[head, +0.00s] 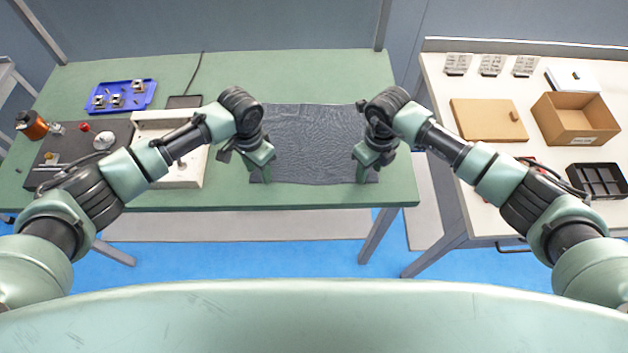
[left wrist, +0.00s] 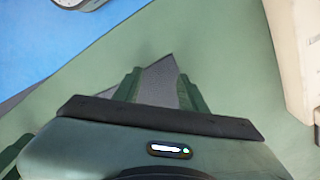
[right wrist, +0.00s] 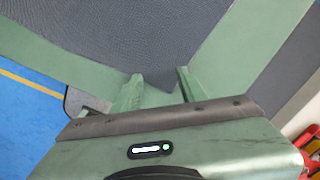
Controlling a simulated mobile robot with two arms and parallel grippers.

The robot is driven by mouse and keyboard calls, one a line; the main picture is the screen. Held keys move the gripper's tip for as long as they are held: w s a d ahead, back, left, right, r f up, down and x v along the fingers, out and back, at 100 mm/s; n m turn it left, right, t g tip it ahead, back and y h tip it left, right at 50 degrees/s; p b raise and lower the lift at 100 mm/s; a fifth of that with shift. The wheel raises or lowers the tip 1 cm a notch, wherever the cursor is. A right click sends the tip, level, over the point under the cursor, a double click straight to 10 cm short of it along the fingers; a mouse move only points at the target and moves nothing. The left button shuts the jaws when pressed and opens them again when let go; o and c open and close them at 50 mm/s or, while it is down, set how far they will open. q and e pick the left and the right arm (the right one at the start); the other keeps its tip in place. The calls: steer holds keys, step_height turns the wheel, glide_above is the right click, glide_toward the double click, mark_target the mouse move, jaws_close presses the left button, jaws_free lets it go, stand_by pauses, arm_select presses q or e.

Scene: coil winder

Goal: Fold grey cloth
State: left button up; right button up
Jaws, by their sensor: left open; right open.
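The grey cloth (head: 312,143) lies flat and spread out on the green table (head: 232,75), its front edge near the table's front edge. My left gripper (head: 262,178) is open at the cloth's front left corner. In the left wrist view a cloth corner (left wrist: 160,82) shows between the open fingers (left wrist: 158,90). My right gripper (head: 366,178) is open at the front right corner. In the right wrist view the cloth (right wrist: 140,45) reaches down to a corner between the open fingers (right wrist: 158,88). Whether the fingers touch the cloth I cannot tell.
On the left are a blue tray (head: 121,96) with small metal parts, a dark machine plate (head: 75,148) and a white box (head: 190,172). A white table (head: 455,85) on the right holds a cardboard box (head: 574,120), a brown board (head: 489,119) and a black tray (head: 598,181).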

arm_select(q)
steer(key=shift+f, duration=0.2)
arm_select(e)
steer(key=shift+f, duration=0.15)
arm_select(q)
steer(key=shift+s, duration=0.15)
arm_select(e)
steer(key=shift+s, duration=0.1)
arm_select(q)
steer(key=shift+f, duration=0.1)
steer(key=shift+c, duration=0.3)
arm_select(e)
steer(key=shift+f, duration=0.15)
steer(key=shift+c, duration=0.3)
arm_select(q)
jaws_close()
arm_select(e)
jaws_close()
